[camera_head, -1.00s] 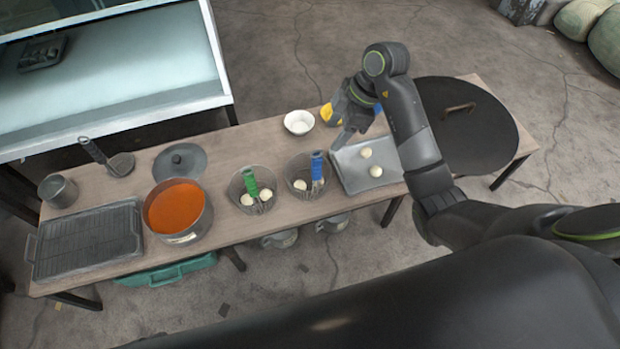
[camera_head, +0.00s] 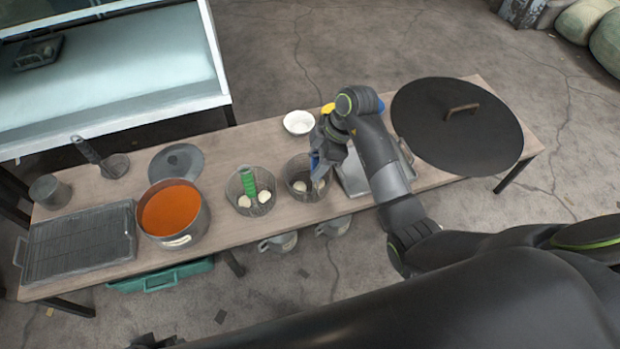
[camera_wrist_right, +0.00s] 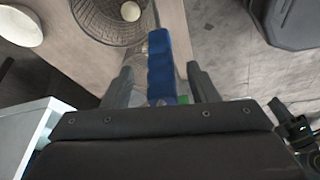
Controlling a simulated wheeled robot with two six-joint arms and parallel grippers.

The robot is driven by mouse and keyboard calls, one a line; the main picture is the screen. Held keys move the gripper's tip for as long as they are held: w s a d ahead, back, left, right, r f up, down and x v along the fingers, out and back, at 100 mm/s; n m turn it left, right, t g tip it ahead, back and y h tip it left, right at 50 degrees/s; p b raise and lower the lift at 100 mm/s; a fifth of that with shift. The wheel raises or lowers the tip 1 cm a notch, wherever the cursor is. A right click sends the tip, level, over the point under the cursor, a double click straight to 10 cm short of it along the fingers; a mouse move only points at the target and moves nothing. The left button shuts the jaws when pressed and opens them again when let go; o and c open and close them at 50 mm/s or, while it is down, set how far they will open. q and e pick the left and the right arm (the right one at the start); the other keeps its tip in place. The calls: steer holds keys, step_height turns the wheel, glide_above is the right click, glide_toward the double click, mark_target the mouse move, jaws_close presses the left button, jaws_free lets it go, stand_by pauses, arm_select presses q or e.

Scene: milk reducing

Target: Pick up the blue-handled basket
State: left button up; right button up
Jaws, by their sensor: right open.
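The blue-handled basket (camera_head: 296,172) is a round wire basket on the table with pale balls inside. In the head view my right gripper (camera_head: 318,172) is over its handle side and hides most of the handle. In the right wrist view the basket (camera_wrist_right: 108,14) is at the top, and its blue handle (camera_wrist_right: 160,66) stands between the two open fingers of my right gripper (camera_wrist_right: 160,88). The fingers are apart from the handle on both sides.
A green-handled basket (camera_head: 238,200) stands just left of it. Further left is a pot of orange soup (camera_head: 172,210). A white bowl (camera_head: 298,122) is behind. A metal tray (camera_head: 352,180) and a large dark lid (camera_head: 440,105) are to the right.

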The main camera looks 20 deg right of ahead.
steer(key=c, duration=1.1)
